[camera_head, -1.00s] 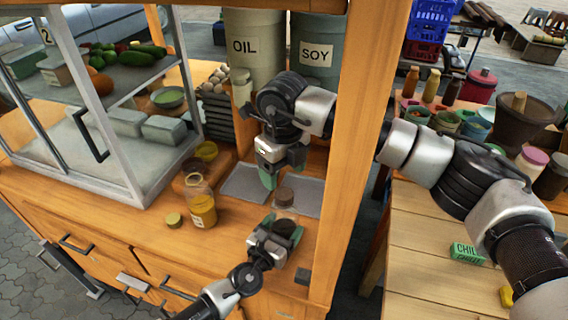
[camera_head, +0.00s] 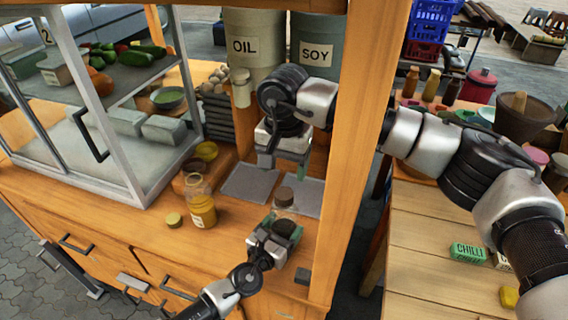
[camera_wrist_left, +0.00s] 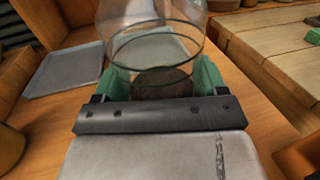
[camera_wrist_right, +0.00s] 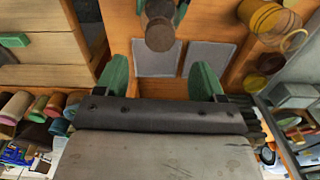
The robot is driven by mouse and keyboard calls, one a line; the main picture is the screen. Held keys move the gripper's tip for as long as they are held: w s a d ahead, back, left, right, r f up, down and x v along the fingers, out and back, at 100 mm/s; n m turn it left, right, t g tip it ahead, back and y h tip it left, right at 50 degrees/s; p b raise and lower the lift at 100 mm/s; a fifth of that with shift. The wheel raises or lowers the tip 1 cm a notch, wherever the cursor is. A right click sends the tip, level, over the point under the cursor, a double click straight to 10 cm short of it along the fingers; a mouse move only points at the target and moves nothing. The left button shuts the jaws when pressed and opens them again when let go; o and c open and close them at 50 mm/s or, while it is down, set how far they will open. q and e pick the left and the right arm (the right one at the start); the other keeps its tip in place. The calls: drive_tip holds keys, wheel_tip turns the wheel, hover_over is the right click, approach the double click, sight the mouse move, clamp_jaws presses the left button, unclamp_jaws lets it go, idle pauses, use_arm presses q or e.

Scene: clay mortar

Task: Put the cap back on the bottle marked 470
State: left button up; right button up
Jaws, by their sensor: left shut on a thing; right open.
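My left gripper (camera_head: 276,230) is shut on a clear glass bottle (camera_head: 284,209) with dark contents low inside. The left wrist view shows its glass (camera_wrist_left: 150,50) between the green fingers. No number is legible on either container.
Two grey trays (camera_head: 246,184) lie behind the bottle. A glass cabinet (camera_head: 130,170) stands left, and a wooden post (camera_head: 358,150) rises right. OIL (camera_head: 252,48) and SOY (camera_head: 317,55) containers stand behind. Clear counter lies in front of the yellow jar.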

sight(284, 193)
drive_tip(key=shift+n, duration=0.3)
drive_tip(key=shift+f, duration=4)
